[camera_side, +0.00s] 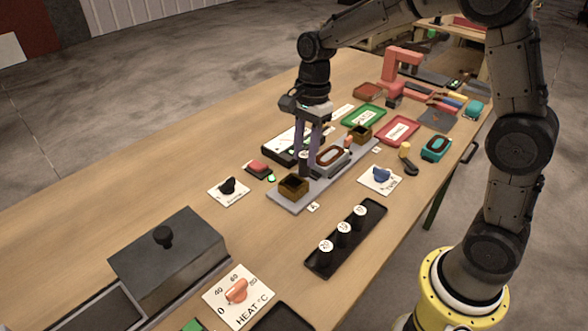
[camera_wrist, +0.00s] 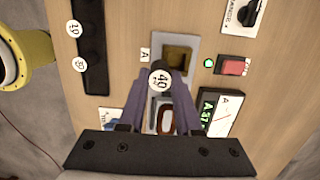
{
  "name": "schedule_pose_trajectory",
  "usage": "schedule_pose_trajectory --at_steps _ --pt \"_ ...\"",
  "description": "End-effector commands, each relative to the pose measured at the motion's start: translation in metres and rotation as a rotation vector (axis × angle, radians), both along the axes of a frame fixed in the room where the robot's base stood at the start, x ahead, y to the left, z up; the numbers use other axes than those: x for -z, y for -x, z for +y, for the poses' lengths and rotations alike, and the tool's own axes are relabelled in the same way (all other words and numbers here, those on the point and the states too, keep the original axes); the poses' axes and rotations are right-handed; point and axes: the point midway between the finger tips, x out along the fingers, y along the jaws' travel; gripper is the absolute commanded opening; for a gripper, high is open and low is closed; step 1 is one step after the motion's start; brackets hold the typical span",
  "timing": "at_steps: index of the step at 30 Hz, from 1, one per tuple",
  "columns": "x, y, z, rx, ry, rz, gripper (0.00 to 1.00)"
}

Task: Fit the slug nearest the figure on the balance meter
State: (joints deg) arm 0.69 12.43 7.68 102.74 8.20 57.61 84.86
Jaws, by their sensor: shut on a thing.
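My gripper (camera_side: 308,165) points down over the grey balance base (camera_side: 320,181), beside the near brown cup (camera_side: 293,189) at its end marked A. In the wrist view, my gripper (camera_wrist: 160,88) is shut on a dark slug (camera_wrist: 160,79) with a white round label that seems to read 40. The slug is apart from the brown cup (camera_wrist: 178,57), which looks empty. The meter (camera_wrist: 208,109) shows green figures that seem to read A 37. A black rack (camera_side: 347,238) holds several dark slugs with white labels; their numbers are small.
A far brown cup (camera_side: 360,133) and a red-ringed dial (camera_side: 332,156) are on the base. A red button (camera_side: 257,166), a black knob (camera_side: 228,187) and a blue knob (camera_side: 380,176) lie around it. A dark lidded box (camera_side: 167,255) stands front left. Bare table lies at left.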

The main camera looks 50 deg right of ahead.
Motion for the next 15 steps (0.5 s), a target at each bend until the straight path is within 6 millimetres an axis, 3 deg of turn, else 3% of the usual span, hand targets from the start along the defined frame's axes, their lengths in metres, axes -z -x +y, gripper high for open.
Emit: schedule_pose_trajectory --at_steps 5,11,15 --pt "0.022 -0.019 0.001 -0.001 0.0 -0.001 0.0" --pt "0.034 -0.029 0.002 -0.001 0.0 0.0 0.0" --pt "0.054 -0.03 0.002 -0.001 0.0 0.002 0.0"
